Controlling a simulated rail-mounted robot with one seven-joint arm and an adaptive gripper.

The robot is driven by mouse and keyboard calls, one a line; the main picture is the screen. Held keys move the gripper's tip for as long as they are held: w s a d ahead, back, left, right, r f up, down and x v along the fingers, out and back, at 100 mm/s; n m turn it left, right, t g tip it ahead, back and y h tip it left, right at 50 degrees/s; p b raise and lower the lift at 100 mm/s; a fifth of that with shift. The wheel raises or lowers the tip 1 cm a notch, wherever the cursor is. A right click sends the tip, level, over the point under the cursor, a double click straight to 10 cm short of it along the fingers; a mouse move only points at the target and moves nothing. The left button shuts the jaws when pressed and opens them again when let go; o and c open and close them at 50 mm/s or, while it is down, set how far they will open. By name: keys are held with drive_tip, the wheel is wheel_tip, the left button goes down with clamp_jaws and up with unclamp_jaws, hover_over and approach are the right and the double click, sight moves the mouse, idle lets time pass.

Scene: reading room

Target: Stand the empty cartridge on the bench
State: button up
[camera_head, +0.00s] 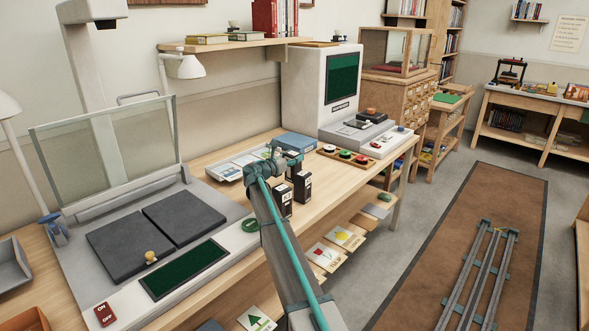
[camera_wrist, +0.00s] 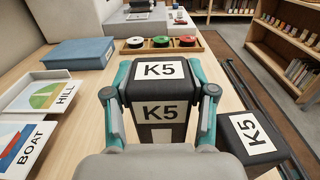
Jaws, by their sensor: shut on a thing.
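My gripper (camera_wrist: 160,98) is shut on a black cartridge (camera_wrist: 158,92) with white K5 labels on its top and its near face. In the head view this cartridge (camera_head: 303,187) is upright at the end of my gripper (camera_head: 290,160); I cannot tell whether its base touches the bench (camera_head: 338,183). A second black K5 cartridge (camera_wrist: 252,138) stands beside it, to the right in the wrist view; it also shows in the head view (camera_head: 284,201), close to the bench's front edge. Neither view shows clearly which cartridge is empty.
A blue box (camera_wrist: 68,62) and picture cards marked HILL (camera_wrist: 58,97) and BOAT (camera_wrist: 20,150) lie to the left. A wooden button tray (camera_head: 347,158) and a reader with a green screen (camera_head: 341,78) stand beyond. Cards (camera_head: 323,256) sit below the front edge.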

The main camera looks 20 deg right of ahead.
sight(289, 168)
drive_tip(key=shift+f, duration=2.1)
drive_tip(key=shift+f, duration=0.1)
drive_tip(key=o, duration=1.1)
drive_tip(key=shift+o, duration=0.2)
drive_tip(key=v, duration=1.2)
